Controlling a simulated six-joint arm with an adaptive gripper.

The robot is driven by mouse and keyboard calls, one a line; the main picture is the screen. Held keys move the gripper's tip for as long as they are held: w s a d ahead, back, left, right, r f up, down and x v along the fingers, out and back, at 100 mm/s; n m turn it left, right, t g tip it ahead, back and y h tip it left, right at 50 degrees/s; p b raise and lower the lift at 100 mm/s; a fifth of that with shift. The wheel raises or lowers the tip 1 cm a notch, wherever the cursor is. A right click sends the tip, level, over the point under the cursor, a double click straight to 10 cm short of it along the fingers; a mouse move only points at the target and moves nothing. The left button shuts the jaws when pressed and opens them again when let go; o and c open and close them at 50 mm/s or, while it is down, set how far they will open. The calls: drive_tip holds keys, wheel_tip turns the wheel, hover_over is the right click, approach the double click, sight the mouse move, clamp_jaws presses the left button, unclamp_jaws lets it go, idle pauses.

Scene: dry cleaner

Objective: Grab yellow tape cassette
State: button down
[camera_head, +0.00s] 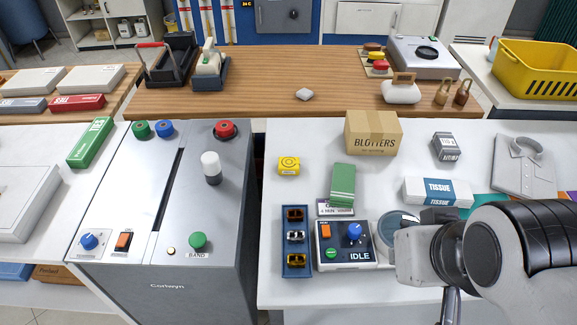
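A small yellow block with a round dark-edged mark on top, which looks like the yellow tape cassette (288,165), lies on the white counter (290,140), left of the centre of the view. Its top and front are in plain sight and nothing touches it. My gripper (418,257) is at the lower right, over the counter's front part, well to the right of the cassette and nearer to me. Its fingers are mostly hidden by the wrist, so I cannot tell whether they are open or shut.
A BLOTTERS carton (373,134) stands behind and right of the cassette. A green folded stack (342,184) is to its right. A blue tray (296,263) with clips and an IDLE control box (345,246) lie in front. The grey machine (205,190) stands left across a gap.

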idle(0.4)
drive_tip(key=c, duration=1)
unclamp_jaws()
drive_tip(key=shift+w, duration=0.1)
drive_tip(key=t, duration=0.3)
hover_over(289, 166)
drive_tip(key=s, duration=0.4)
drive_tip(key=f, duration=2.1)
drive_tip(key=shift+w+d+f, duration=0.2)
drive_tip(key=shift+w, duration=0.05)
drive_tip(key=shift+w+f, duration=0.1)
drive_tip(key=shift+f, duration=0.3)
